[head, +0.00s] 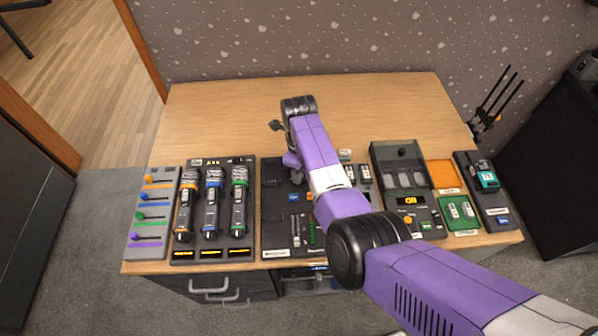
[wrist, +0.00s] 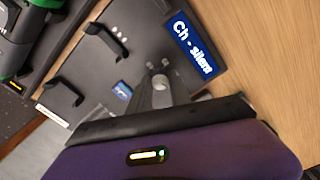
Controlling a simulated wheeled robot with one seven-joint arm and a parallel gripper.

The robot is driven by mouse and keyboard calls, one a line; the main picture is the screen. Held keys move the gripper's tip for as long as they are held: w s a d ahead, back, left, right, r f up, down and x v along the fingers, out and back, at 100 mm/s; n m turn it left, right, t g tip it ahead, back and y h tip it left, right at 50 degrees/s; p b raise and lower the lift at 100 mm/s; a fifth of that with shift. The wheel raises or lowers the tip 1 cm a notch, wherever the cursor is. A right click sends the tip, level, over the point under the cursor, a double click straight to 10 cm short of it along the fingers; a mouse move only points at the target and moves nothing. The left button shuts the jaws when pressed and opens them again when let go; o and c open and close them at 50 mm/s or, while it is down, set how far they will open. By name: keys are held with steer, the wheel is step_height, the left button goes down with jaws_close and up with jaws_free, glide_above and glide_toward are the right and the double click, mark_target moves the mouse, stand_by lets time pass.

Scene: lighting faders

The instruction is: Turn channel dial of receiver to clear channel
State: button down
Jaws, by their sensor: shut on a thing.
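The receiver appears to be the dark grey panel (head: 275,225) in the middle of the table in the head view. The same panel (wrist: 85,75) fills the upper left of the wrist view, with black handles on it. A blue sign (wrist: 193,48) at its edge seems to read "Ch - silent". My gripper (wrist: 160,84) is over the panel, close to this sign, and is shut on a small grey knob-like part, probably the channel dial (wrist: 160,82). The fingers hide most of it, and I cannot read its setting. In the head view my gripper (head: 292,160) is at the panel's far edge, partly hidden by my arm.
A rack of microphones (head: 212,205) stands left of the panel, with a coloured slider board (head: 153,212) beyond it. Right are a unit with an orange display (head: 411,201), a green tray (head: 460,212) and a dark charger-like stand (head: 487,190). The table's back (head: 370,100) is clear.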

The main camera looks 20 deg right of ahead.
steer(key=shift+d+m, duration=0.1)
steer(key=shift+m, duration=1.6)
steer(key=c, duration=1.2)
jaws_free()
steer(key=shift+r, duration=0.15)
step_height(320, 180, up, 8)
steer(key=shift+f+b, duration=0.2)
steer(key=shift+b, duration=0.15)
